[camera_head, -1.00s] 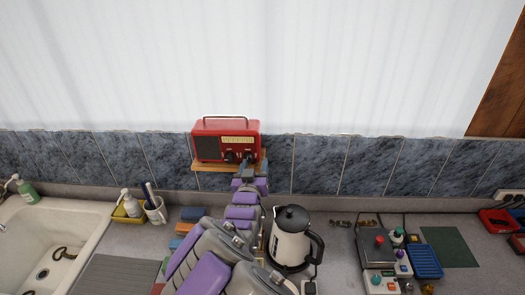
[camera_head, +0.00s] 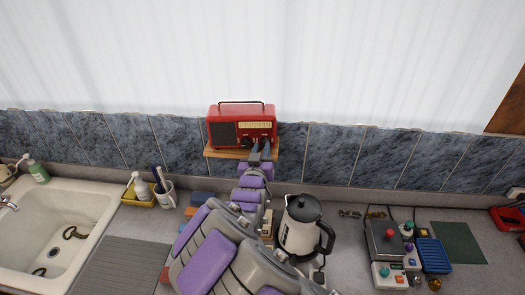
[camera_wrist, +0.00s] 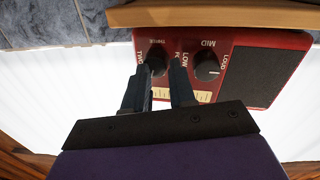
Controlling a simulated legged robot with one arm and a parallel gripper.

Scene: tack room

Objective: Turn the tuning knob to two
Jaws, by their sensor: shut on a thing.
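A red radio (camera_head: 226,113) stands on a small wooden shelf against the wall, and the wrist view shows it upside down. Its dark tuning knob (camera_wrist: 156,59) has the labels TWO and THREE beside it. My gripper (camera_wrist: 158,67) has one finger on each side of this knob and is shut on it. The fingers cover part of the knob and some labels, and I cannot make out its pointer. A second dark knob (camera_wrist: 207,66), labelled LOW, MID and LOUD, sits just right of the fingers. In the head view my gripper (camera_head: 260,150) reaches the radio's lower right front.
The wooden shelf (camera_head: 220,153) runs under the radio. A kettle (camera_head: 298,235) stands on the counter right of my arm. A sink (camera_head: 50,225), a cup (camera_head: 166,193) and bottles are at left. Control boxes and a blue tray (camera_head: 433,255) lie at right.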

